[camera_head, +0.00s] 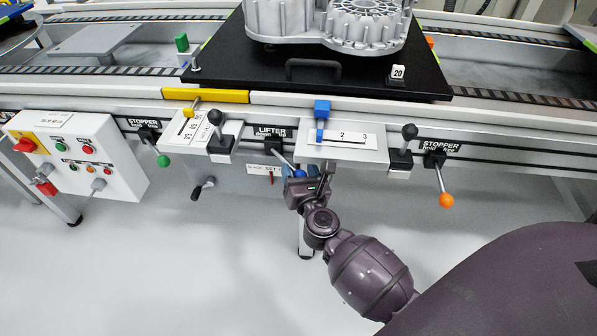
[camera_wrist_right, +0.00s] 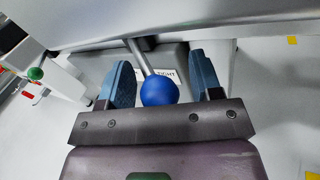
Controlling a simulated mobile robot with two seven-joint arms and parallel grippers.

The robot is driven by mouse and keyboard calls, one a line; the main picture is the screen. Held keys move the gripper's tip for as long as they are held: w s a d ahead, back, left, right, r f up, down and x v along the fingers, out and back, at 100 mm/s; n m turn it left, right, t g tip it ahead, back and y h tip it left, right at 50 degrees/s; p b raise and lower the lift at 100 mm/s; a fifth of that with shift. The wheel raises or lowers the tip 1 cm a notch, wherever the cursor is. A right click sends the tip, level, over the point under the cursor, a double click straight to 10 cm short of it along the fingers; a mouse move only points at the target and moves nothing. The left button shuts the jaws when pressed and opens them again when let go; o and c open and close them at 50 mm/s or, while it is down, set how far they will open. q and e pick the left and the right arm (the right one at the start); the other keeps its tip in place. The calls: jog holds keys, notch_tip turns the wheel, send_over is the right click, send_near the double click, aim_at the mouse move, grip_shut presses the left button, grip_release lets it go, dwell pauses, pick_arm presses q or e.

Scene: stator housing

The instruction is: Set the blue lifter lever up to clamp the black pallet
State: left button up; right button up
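The blue lifter lever (camera_head: 284,158) hangs below the LIFTER label on the rail front and slants down to the right. Its blue ball knob (camera_wrist_right: 159,90) shows clearly in the right wrist view, on a grey rod. My right gripper (camera_head: 297,172) is at the knob, reaching up from below. In the right wrist view the fingers (camera_wrist_right: 162,82) are open, one on each side of the knob, with gaps visible on both sides. The black pallet (camera_head: 225,62) lies on the conveyor above, carrying the grey stator housing (camera_head: 335,22). My left gripper is not in view.
A green-knobbed stopper lever (camera_head: 163,160) is to the left and an orange-knobbed one (camera_head: 446,200) to the right. Black-knobbed handles (camera_head: 409,132) stand by the scale plates. A white control box (camera_head: 85,150) is at left. The floor below is clear.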

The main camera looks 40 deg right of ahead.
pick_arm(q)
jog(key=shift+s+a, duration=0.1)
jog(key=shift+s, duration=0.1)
pick_arm(e)
jog(key=shift+a, duration=0.15)
jog(key=shift+s+a, duration=0.2)
jog(key=shift+s, duration=0.35)
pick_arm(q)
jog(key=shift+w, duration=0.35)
pick_arm(e)
jog(key=v, duration=0.9)
jog(key=shift+s, duration=0.3)
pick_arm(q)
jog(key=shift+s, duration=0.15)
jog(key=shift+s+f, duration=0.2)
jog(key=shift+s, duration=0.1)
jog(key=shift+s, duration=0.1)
pick_arm(e)
jog(key=shift+s+a, duration=0.1)
